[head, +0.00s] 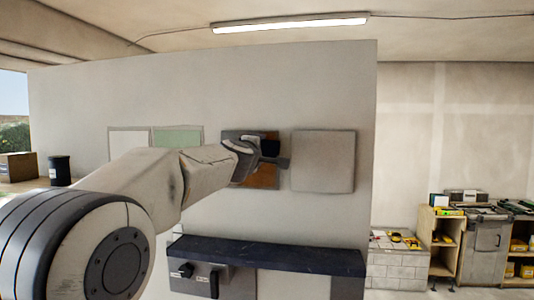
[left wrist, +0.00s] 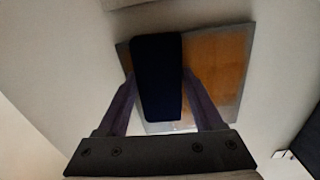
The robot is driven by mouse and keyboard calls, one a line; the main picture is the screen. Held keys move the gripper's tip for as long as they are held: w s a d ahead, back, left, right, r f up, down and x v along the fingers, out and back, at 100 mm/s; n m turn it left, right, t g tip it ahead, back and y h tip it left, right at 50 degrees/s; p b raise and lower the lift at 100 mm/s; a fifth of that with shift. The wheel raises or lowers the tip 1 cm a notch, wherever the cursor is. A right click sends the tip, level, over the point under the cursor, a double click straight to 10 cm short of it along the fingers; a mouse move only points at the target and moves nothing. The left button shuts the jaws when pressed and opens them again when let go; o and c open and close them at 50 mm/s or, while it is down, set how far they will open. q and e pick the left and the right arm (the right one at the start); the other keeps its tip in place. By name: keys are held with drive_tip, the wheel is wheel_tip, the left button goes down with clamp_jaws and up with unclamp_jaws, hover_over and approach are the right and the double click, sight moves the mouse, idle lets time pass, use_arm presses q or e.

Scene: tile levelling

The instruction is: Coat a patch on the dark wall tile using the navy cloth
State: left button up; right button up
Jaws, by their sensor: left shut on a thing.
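The dark wall tile (head: 264,179) hangs on the pale wall, with a grey rim and an orange-brown coated area. In the left wrist view the tile (left wrist: 217,68) fills the upper right, its orange-brown area reaching most of its face. My left gripper (head: 276,157) is in front of the tile, shut on the navy cloth (left wrist: 157,75). The cloth looks like a dark block between the two fingers and covers the tile's left part. Whether it touches the tile I cannot tell. My arm and gripper hide part of the tile in the head view. My right gripper is not in view.
A light grey tile (head: 323,162) hangs to the right, a green tile (head: 178,140) and a white tile (head: 129,143) to the left. A dark ledge (head: 290,257) juts out below. Shelves (head: 445,240) with tools stand far right.

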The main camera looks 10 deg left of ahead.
use_arm(q)
drive_tip(key=shift+a+f+b, duration=0.1)
drive_tip(key=shift+a+b, duration=0.85)
drive_tip(key=shift+a, duration=1.65)
drive_tip(key=shift+w+a+b, duration=0.2)
drive_tip(key=shift+a+b, duration=0.65)
drive_tip(key=shift+a, duration=2.05)
drive_tip(key=shift+s, duration=0.15)
drive_tip(key=shift+s+b, duration=1.4)
drive_tip(key=shift+s, duration=1.45)
drive_tip(key=shift+s+a+b, duration=0.1)
drive_tip(key=shift+s+b, duration=0.45)
drive_tip(key=shift+s, duration=0.95)
